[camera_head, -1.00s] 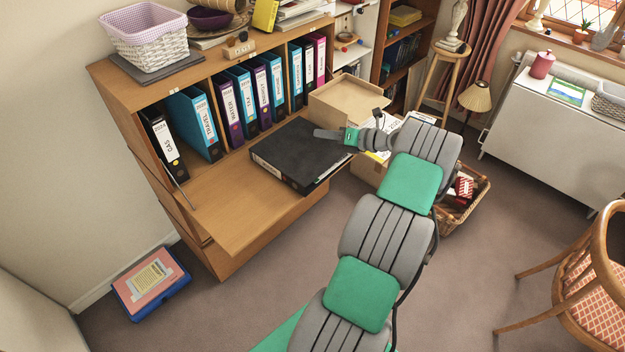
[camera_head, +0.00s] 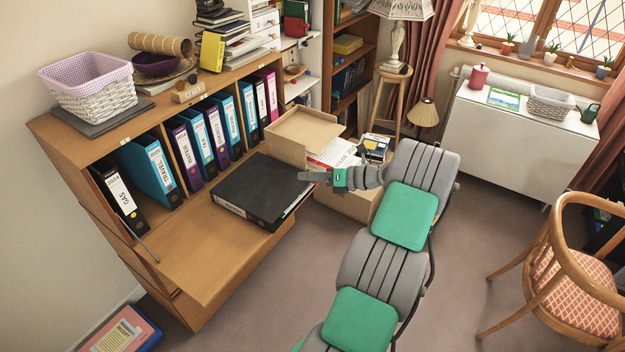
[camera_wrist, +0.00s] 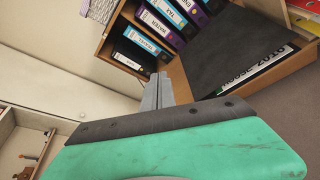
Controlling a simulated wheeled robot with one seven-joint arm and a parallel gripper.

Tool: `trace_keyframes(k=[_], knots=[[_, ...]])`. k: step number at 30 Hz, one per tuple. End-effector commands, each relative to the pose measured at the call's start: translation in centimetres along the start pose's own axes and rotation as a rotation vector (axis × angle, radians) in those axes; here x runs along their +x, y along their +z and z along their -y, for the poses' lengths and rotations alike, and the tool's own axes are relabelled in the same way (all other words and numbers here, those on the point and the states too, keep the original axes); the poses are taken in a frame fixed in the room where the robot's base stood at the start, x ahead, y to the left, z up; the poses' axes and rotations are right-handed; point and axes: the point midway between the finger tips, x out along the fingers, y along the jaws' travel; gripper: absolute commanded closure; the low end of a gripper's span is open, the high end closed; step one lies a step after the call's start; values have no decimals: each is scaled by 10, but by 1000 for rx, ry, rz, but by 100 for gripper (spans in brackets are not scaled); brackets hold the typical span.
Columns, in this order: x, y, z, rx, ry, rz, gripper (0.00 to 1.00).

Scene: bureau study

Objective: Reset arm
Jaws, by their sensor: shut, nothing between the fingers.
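My arm, grey with green pads, reaches up from the bottom of the head view. My gripper (camera_head: 312,176) is at its end, above the right end of a black binder lying flat (camera_head: 262,190). The gripper is shut and empty. In the wrist view its two grey fingers (camera_wrist: 157,92) lie together, pointing towards the bureau's lowered flap. The black binder also shows there (camera_wrist: 232,50), right of the fingers, with a white spine label. I cannot tell the exact gap between the gripper and the binder.
The wooden bureau (camera_head: 190,262) holds several upright binders (camera_head: 152,172), with a white basket (camera_head: 90,90) on top. A cardboard box (camera_head: 300,132) stands just behind the gripper. A wooden chair (camera_head: 570,285) is at the right. Carpet (camera_head: 480,235) is clear between.

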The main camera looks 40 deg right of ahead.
Motion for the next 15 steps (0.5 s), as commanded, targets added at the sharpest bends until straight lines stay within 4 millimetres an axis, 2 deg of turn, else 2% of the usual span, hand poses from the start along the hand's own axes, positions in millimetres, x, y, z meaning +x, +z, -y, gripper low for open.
trace_keyframes(k=[4,10,13,15], knots=[[-9,-6,3,2,-3,1,100],[-11,-9,3,-26,-4,0,100],[-11,-9,2,-179,-3,-2,100],[-11,-14,1,-379,6,-20,100]])
